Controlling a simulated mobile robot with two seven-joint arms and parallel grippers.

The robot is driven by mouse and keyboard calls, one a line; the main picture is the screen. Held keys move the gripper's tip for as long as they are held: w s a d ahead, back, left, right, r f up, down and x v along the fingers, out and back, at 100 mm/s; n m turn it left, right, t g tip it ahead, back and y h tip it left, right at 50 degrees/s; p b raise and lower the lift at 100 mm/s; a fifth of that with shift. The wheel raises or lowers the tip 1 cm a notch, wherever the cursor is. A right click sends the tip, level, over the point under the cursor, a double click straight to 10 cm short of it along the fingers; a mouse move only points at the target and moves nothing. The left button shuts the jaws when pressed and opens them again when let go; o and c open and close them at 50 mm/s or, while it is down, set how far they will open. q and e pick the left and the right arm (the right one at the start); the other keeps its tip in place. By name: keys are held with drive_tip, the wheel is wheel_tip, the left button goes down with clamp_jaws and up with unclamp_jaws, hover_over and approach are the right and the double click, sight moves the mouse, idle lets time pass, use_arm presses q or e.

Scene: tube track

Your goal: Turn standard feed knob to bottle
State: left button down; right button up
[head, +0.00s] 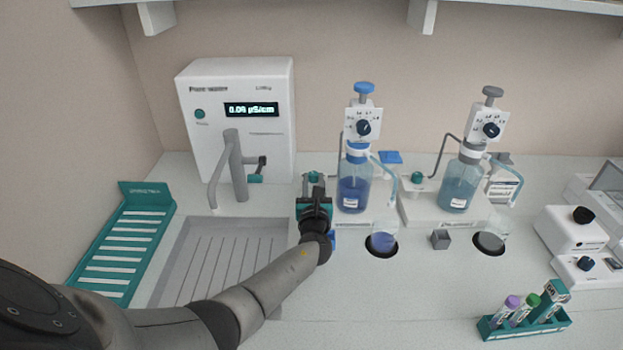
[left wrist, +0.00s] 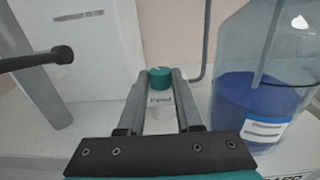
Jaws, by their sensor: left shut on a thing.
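A teal feed knob (head: 313,177) stands on the base left of the bottle of dark blue liquid (head: 354,190). My left gripper (head: 314,187) reaches it from the front, its fingers shut on the knob's sides. In the left wrist view the knob (left wrist: 160,76) sits between the fingertips, with a label reading "Feed" in front of it. The blue bottle (left wrist: 258,105) stands just right of the fingers. The knob's pointing direction is hard to make out. A second teal knob (head: 417,177) is beside the lighter blue-green bottle (head: 461,186). My right gripper is not in view.
A pure water unit (head: 240,90) with a grey tap (head: 236,165) stands left of my gripper, above a drain tray (head: 215,260). Cups sit in round holes (head: 382,243) before the bottles. A tube rack (head: 525,322) is front right. The front middle counter is clear.

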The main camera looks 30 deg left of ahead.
use_arm(q)
drive_tip(key=shift+w+d+f+n+g+y+b, duration=0.15)
drive_tip(key=shift+n+g+y+b, duration=0.15)
drive_tip(key=shift+n+g+y, duration=0.2)
drive_tip(key=shift+w+d+r+n+g+y+b, duration=0.1)
drive_tip(key=shift+n+g+y+b, duration=0.25)
drive_tip(key=shift+y, duration=0.25)
drive_tip(key=shift+n+g+y+b, duration=0.3)
drive_tip(key=shift+n+g+y, duration=0.15)
drive_tip(key=shift+g+y, duration=0.15)
drive_tip(key=c, duration=0.6)
unclamp_jaws()
drive_tip(key=shift+s+d, duration=0.35)
drive_tip(key=shift+d, duration=0.05)
drive_tip(key=p+v, duration=0.2)
drive_tip(key=v, duration=1.2)
drive_tip(key=shift+s+d, duration=0.1)
